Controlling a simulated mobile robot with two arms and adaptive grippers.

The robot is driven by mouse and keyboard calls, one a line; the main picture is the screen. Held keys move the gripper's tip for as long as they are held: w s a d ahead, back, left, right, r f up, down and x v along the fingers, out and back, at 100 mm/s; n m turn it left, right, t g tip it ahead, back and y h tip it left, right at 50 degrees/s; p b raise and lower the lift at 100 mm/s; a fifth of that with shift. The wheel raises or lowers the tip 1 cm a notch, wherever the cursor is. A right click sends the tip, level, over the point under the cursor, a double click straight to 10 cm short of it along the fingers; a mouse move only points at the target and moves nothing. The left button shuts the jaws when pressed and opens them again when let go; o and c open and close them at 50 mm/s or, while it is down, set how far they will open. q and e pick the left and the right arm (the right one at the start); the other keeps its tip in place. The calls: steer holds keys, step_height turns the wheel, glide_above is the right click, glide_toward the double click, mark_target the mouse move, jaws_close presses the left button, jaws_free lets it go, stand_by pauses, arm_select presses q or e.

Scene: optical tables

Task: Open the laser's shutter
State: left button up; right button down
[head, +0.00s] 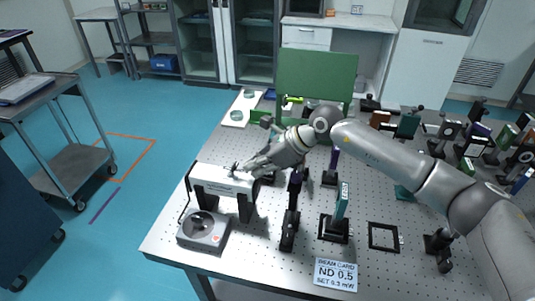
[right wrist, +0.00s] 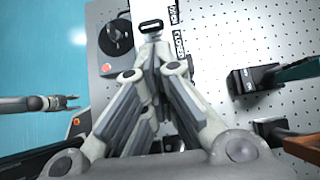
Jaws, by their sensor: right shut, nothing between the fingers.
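The laser (head: 210,180) is a white box on black legs at the table's front left. My right gripper (head: 243,167) is over its top, near a small dark part there. In the right wrist view my right gripper (right wrist: 151,28) is shut and empty, its tips over or beside the laser's white top (right wrist: 178,62). A CLOSED label (right wrist: 180,43) shows beside the tips, with another, partly cut label above it. The shutter's own position is not clear; the fingers hide part of it. A small grey gripper, likely my left (right wrist: 62,102), shows over the floor; its jaws are unclear.
A grey box with a round black top (head: 203,230) stands in front of the laser. A green panel (head: 317,78) stands at the back. Many optics crowd the right side.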

steer(key=shift+w+a+f, duration=0.15)
steer(key=shift+a+f, duration=0.3)
steer(key=shift+f, duration=0.1)
arm_select(q)
steer(key=shift+s+a+r, duration=0.1)
steer(key=shift+s+r, duration=0.1)
steer(key=shift+s, duration=0.6)
arm_select(e)
steer(key=shift+a+r+h, duration=0.15)
steer(key=shift+r+h, duration=0.1)
steer(key=shift+h, duration=0.05)
